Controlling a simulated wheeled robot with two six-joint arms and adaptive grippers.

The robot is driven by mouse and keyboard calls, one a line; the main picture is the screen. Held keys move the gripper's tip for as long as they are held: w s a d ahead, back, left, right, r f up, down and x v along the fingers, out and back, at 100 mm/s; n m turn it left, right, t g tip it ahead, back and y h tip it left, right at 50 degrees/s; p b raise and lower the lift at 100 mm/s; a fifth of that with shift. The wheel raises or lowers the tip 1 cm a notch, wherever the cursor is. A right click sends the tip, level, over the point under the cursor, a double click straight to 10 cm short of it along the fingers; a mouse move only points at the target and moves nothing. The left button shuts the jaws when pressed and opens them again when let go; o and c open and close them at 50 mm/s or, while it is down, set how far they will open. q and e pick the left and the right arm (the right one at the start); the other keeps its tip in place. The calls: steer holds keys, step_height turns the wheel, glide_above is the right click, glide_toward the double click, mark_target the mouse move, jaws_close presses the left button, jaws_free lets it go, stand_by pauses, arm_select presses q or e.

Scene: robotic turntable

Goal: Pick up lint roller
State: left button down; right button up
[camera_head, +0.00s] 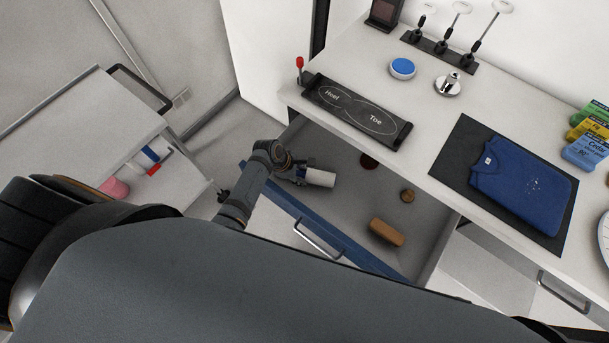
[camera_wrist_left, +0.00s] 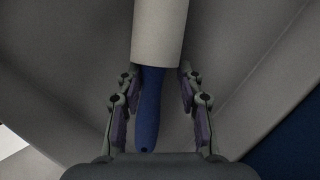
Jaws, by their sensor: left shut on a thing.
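The lint roller has a white cylinder (camera_head: 320,177) and lies within the outline of the open drawer in the head view. In the left wrist view its white cylinder (camera_wrist_left: 160,35) points away from me, and its blue handle (camera_wrist_left: 149,110) runs back between the fingers. My left gripper (camera_head: 297,170) is shut on the lint roller at its handle; its fingers (camera_wrist_left: 158,78) flank the handle in the wrist view. I cannot tell whether the roller touches the drawer floor. My right gripper is not in view.
The open drawer (camera_head: 345,208) has a blue front edge and also holds a tan brush-like block (camera_head: 386,232) and small round brown items (camera_head: 407,195). The counter (camera_head: 440,105) above carries a folded blue shirt (camera_head: 520,185) on a dark mat. A shelf cart (camera_head: 80,135) stands left.

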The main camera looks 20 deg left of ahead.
mark_target(301, 176)
arm_select(q)
step_height(301, 176, up, 9)
steer(key=shift+r, duration=0.1)
